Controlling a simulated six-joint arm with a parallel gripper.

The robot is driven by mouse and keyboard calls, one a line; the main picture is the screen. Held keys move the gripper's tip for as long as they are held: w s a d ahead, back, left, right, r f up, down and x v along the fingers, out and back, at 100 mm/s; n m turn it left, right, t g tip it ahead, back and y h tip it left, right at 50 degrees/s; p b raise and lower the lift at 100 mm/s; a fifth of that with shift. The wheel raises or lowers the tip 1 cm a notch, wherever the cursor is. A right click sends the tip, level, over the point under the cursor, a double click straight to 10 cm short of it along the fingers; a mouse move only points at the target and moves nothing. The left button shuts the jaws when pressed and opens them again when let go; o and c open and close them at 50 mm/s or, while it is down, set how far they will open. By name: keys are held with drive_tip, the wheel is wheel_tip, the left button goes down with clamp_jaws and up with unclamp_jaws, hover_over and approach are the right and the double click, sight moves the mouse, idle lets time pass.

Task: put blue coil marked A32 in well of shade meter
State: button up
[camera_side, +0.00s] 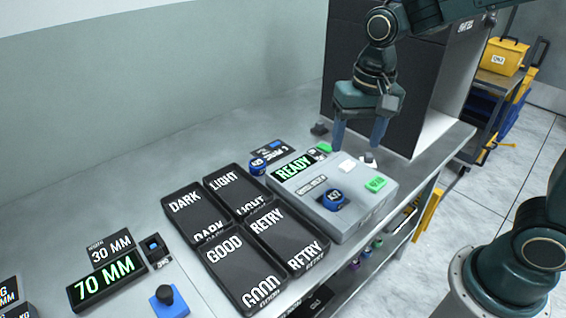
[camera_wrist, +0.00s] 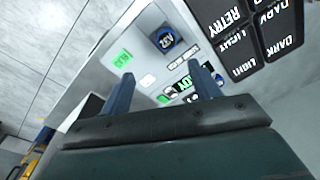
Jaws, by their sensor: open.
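The shade meter (camera_side: 360,222) is a light grey box with a green READY display (camera_side: 293,168). A blue coil (camera_side: 333,199) with a white label sits in its dark well. In the wrist view this blue coil (camera_wrist: 166,40) shows a label that looks like A32. My gripper (camera_side: 358,143) is open and empty above the back of the meter, apart from the coil. Its two blue fingers (camera_wrist: 160,73) also show in the wrist view. A second blue coil (camera_side: 257,166) lies on the bench left of the meter; its label is too small to read surely.
Black trays marked DARK (camera_side: 186,205), LIGHT (camera_side: 224,180), GOOD (camera_side: 226,250) and RETRY (camera_side: 268,220) stand left of the meter. A green button (camera_side: 375,183) is on the meter's top. A dark cabinet (camera_side: 345,60) stands behind my gripper. A 70 MM display (camera_side: 106,281) is front left.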

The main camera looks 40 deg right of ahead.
drive_tip(key=s+d+r+n+t, duration=0.2)
drive_tip(key=s+r, duration=0.1)
drive_tip(key=s, duration=0.4)
drive_tip(key=s+d+r+n+t, duration=0.2)
drive_tip(key=s+r+n, duration=0.1)
drive_tip(key=s, duration=0.4)
drive_tip(key=shift+s+d+n+t, duration=0.2)
drive_tip(key=shift+s+n+t, duration=0.1)
drive_tip(key=shift+s, duration=0.1)
